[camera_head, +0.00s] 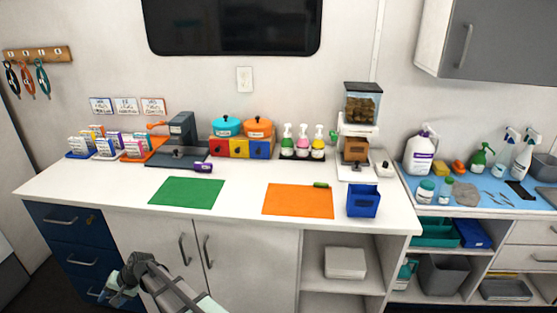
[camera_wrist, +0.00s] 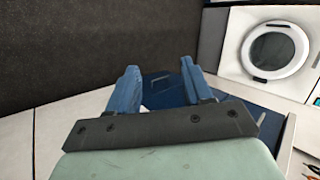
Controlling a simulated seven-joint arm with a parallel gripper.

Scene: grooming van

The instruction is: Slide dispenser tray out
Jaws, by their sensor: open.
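The dispenser (camera_head: 361,105) stands at the right end of the white counter, with a clear hopper of brown pieces on a white body. Its brown tray (camera_head: 355,149) sits in the opening below the hopper and appears pushed in. My gripper (camera_head: 113,283) is low at the left front of the counter, beside the blue drawers and far from the dispenser. In the wrist view, my gripper (camera_wrist: 160,78) has its two blue fingers apart with nothing held between them. The dispenser is not in the wrist view.
A blue open bin (camera_head: 363,201) stands in front of the dispenser. An orange mat (camera_head: 297,201) with a small green item and a green mat (camera_head: 186,192) lie on the counter. Pump bottles (camera_head: 303,143) stand left of the dispenser. A washer-like machine (camera_wrist: 274,50) shows in the wrist view.

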